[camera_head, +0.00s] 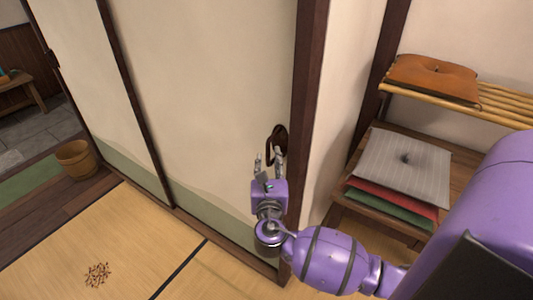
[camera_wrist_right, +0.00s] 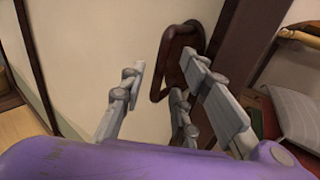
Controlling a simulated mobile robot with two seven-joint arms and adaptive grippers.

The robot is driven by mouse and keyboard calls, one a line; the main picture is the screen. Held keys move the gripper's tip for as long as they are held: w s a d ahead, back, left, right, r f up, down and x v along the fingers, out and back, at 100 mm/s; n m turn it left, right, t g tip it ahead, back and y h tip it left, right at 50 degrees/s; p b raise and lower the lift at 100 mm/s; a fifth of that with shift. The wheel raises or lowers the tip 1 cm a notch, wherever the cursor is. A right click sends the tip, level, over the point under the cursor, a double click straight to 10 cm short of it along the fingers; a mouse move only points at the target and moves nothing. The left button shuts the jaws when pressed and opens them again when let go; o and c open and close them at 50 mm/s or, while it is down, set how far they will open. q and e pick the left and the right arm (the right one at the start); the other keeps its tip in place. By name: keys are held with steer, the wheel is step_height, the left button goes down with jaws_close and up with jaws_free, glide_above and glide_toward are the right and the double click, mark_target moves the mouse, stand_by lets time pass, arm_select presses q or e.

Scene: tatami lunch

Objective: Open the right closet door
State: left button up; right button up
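The right closet door (camera_head: 210,90) is a cream sliding panel with a green lower band and dark wooden edges. Its handle (camera_head: 277,133) is a dark brown oval loop near the panel's right edge. It also shows in the right wrist view as a brown loop (camera_wrist_right: 157,80). My right gripper (camera_head: 268,156) is open just below and in front of the handle. In the right wrist view, the right-hand fingers overlap the loop, while the other finger is to its left. I cannot tell whether they touch it. My left gripper is out of view.
Another sliding panel (camera_head: 74,75) stands left of the door. A dark post (camera_head: 309,90) borders it on the right. Beyond are stacked cushions (camera_head: 400,165) and a slatted shelf (camera_head: 500,100) with an orange cushion. A wooden bucket (camera_head: 76,160) stands at left. The tatami (camera_head: 140,240) is mostly clear.

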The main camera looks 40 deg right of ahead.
mark_target(268, 155)
steer(key=shift+x, duration=1.9)
jaws_close()
